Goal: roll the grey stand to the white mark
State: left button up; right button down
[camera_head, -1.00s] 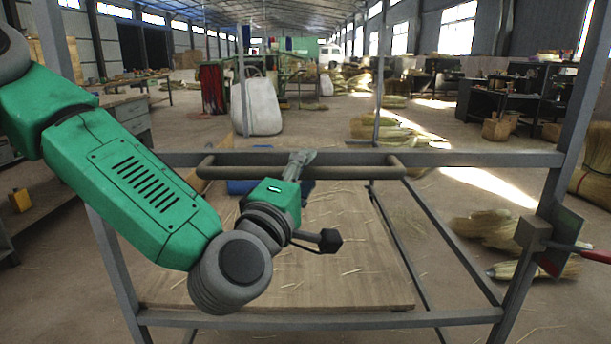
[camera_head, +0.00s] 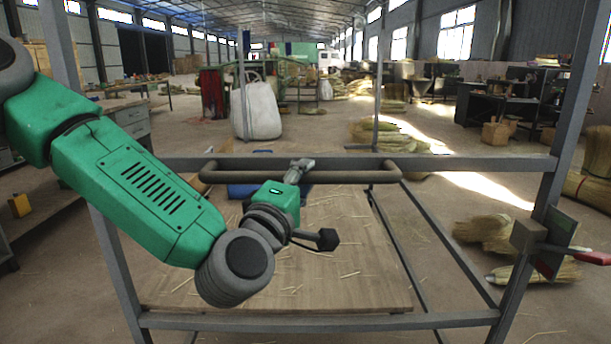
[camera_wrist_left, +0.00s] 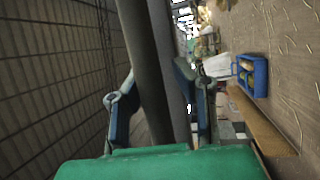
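The grey stand (camera_head: 470,163) is a tall metal frame directly in front of me, with a wooden board low inside it. A dark horizontal handle bar (camera_head: 350,177) runs along its near upper side. My left gripper (camera_head: 298,170) is at the middle of this bar. In the left wrist view, its fingers lie on both sides of the bar (camera_wrist_left: 148,60) and appear closed around it. My right gripper is not in view. I cannot make out a white mark on the floor; the pale patches there look like sunlight.
A bench with drawers (camera_head: 130,115) stands at left. A white sack (camera_head: 258,108) stands beyond the stand. Broom bundles (camera_head: 487,232) lie on the floor at right. A blue crate (camera_wrist_left: 260,77) is nearby.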

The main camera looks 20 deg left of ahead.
pick_arm(q)
jog(key=shift+o, duration=0.7)
jog(key=shift+s, duration=0.1)
jog(key=d+v, duration=0.1)
jog(key=v, duration=0.6)
jog(key=shift+a, duration=0.55)
jog(key=shift+s+f, duration=0.1)
jog(key=shift+s, duration=0.05)
